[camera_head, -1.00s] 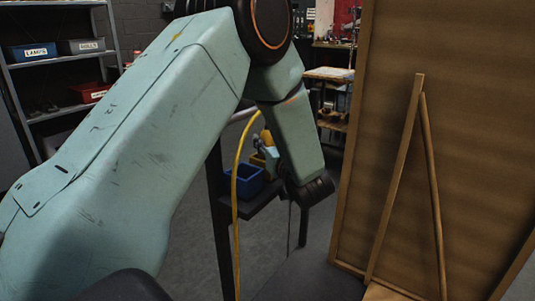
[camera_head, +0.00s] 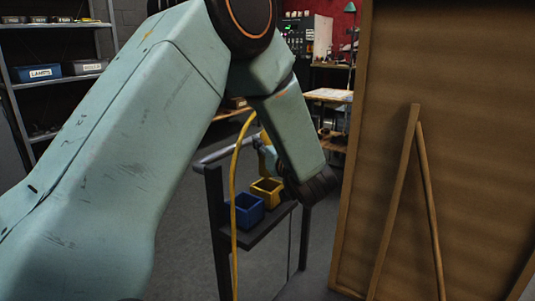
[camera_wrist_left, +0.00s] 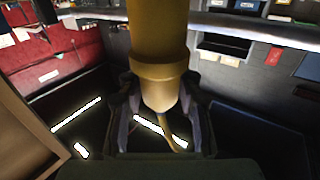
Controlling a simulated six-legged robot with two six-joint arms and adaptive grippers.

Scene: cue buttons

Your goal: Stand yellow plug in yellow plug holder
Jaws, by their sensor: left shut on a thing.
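The yellow plug (camera_wrist_left: 157,40) stands large and upright in the left wrist view, with a thin cord at its lower end. My left gripper (camera_wrist_left: 158,120) is shut on it, one finger on each side. In the head view the left gripper (camera_head: 268,158) is small and partly hidden behind my own forearm, and only a bit of yellow shows there. A yellow open box (camera_head: 266,191), which looks like the yellow plug holder, sits on a dark narrow stand just below the gripper. The plug appears above it and apart. My right gripper is not in view.
A blue open box (camera_head: 247,210) sits beside the yellow one on the dark stand (camera_head: 262,228). A yellow cable (camera_head: 233,190) hangs in front of the stand. A large wooden board (camera_head: 470,120) with a prop fills the right. Shelves with bins (camera_head: 40,73) stand back left.

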